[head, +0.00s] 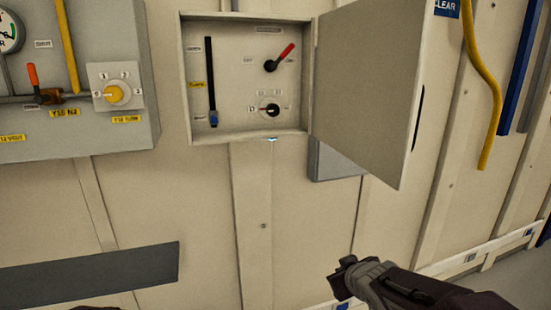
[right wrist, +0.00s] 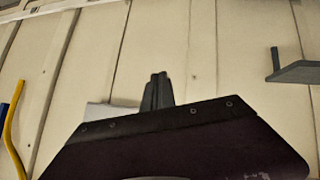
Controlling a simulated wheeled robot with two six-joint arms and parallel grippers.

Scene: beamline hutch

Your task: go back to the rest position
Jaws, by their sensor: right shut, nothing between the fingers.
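My right gripper (head: 345,264) is at the lower right of the head view, below the open wall cabinet (head: 221,75) and apart from it. It is shut and empty. In the right wrist view its closed fingers (right wrist: 158,88) point up toward the beige wall, touching nothing that I can see. Only a dark sliver of my left arm shows at the bottom left edge of the head view; the left gripper is out of the picture.
The cabinet door (head: 372,85) stands open, jutting out above my right gripper. Inside are a slider (head: 213,118), a red-handled switch (head: 279,58) and a black knob (head: 270,110). A grey valve panel (head: 70,135) hangs at left, a dark shelf (head: 95,271) below it.

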